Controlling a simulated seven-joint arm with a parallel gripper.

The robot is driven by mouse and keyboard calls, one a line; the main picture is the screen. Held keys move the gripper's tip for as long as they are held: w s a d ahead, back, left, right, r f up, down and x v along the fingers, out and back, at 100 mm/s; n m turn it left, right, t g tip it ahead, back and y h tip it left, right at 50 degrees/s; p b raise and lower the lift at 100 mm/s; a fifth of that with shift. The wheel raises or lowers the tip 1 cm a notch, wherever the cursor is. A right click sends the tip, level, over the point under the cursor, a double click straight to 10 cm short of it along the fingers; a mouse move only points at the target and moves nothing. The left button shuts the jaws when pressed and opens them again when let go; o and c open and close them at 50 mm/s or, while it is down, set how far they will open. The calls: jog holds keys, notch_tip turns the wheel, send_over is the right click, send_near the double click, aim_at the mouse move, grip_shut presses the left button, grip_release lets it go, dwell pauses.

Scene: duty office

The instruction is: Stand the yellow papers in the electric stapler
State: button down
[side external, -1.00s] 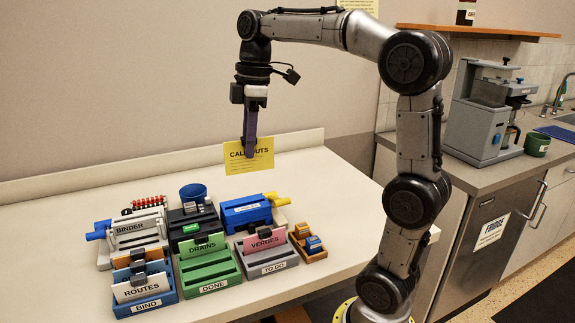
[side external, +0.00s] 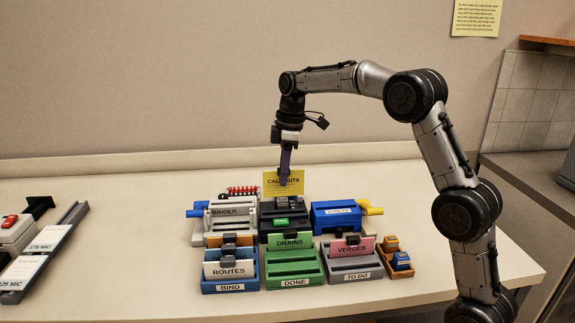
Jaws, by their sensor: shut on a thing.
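The yellow papers (side external: 271,186), headed "CALL OUTS", hang upright from my gripper (side external: 284,180), which is shut on their upper part. A black desk machine with a green display (side external: 284,220), which looks like the electric stapler, stands in the middle of the back row. The papers' lower edge is at or just above the top of this machine in the picture. I cannot tell whether they touch it or are in its slot.
The grey binder machine (side external: 232,216) is left of the black machine, the blue machine with a yellow handle (side external: 337,218) right. In front are the blue BIND tray (side external: 230,287), green DONE tray (side external: 294,282) and grey TO DO tray (side external: 357,276).

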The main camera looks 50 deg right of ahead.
jog(key=shift+f, duration=3.9)
jog(key=c, duration=0.7)
grip_release()
jog(key=shift+r, duration=4.45)
